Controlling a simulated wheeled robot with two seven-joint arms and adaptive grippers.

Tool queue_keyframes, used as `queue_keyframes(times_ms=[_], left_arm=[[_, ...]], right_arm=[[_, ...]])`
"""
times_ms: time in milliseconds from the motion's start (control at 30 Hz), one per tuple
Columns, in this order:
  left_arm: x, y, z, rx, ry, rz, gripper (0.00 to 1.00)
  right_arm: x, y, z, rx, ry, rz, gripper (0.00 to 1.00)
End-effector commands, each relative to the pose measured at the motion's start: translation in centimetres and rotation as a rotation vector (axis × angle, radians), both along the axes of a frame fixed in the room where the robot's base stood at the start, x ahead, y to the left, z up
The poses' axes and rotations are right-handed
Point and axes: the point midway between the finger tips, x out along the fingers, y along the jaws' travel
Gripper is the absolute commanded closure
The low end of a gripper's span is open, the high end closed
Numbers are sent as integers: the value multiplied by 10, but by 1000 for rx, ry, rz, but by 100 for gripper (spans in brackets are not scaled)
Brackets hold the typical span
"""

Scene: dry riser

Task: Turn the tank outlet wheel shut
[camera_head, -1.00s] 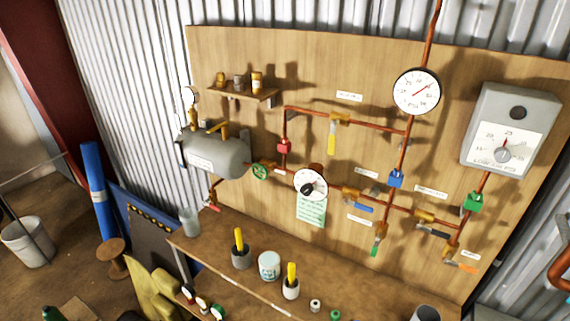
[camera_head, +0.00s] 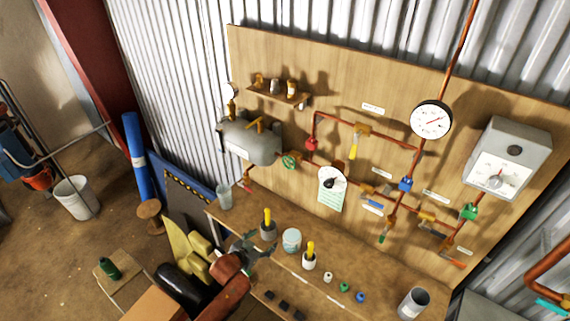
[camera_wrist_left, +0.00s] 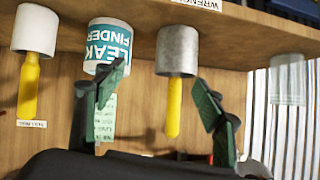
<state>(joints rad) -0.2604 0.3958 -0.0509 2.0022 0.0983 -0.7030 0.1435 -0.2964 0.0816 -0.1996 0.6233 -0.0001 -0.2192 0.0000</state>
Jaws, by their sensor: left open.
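The tank outlet wheel (camera_head: 289,161) is a small green handwheel on the copper pipe, just right of the grey horizontal tank (camera_head: 262,146). My left gripper (camera_head: 258,246) is over the bench's left front part, well below the wheel and apart from it. In the left wrist view its two dark green fingers (camera_wrist_left: 160,95) stand wide apart with nothing gripped between them. The wheel cannot be made out in that view. My right gripper is not in view.
The bench (camera_head: 331,290) holds a white-and-teal can (camera_head: 291,240), cups with yellow-handled tools and a clear glass (camera_head: 224,197). In the wrist view the Leak Finder can (camera_wrist_left: 105,45) appears upside down. A dial with a hanging tag (camera_head: 331,199) is right of the wheel.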

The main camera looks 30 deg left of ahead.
Motion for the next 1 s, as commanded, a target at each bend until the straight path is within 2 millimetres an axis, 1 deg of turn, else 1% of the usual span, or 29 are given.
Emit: queue_keyframes(times_ms=[33, 67, 100, 167, 200, 300, 400, 467, 533, 667, 800, 900, 1000], left_arm=[[22, 5, 43, 10, -83, -21, 36], [32, 6, 64, 12, -130, -31, 36], [46, 8, 93, 13, -193, -46, 36], [64, 10, 136, 15, -287, -73, 36], [74, 11, 162, 14, -344, -90, 36], [90, 11, 217, 14, -460, -127, 36], [97, 10, 247, 12, -523, -150, 36], [100, 9, 255, 10, -543, -157, 36], [106, 9, 259, 9, -550, -159, 36], [124, 7, 260, 8, -552, -158, 36], [147, 5, 260, 8, -551, -158, 36], [161, 4, 259, 9, -550, -158, 36], [170, 4, 258, 9, -549, -158, 36]], right_arm=[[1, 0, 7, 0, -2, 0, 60], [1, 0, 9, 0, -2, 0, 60], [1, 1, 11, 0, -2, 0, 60], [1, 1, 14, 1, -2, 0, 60], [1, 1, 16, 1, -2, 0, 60], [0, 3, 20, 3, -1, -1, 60], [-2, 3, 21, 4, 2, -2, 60], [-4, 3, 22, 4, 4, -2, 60], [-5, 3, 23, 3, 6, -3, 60], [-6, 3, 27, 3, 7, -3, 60], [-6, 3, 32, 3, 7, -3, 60], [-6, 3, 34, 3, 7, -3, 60], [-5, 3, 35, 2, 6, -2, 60]])
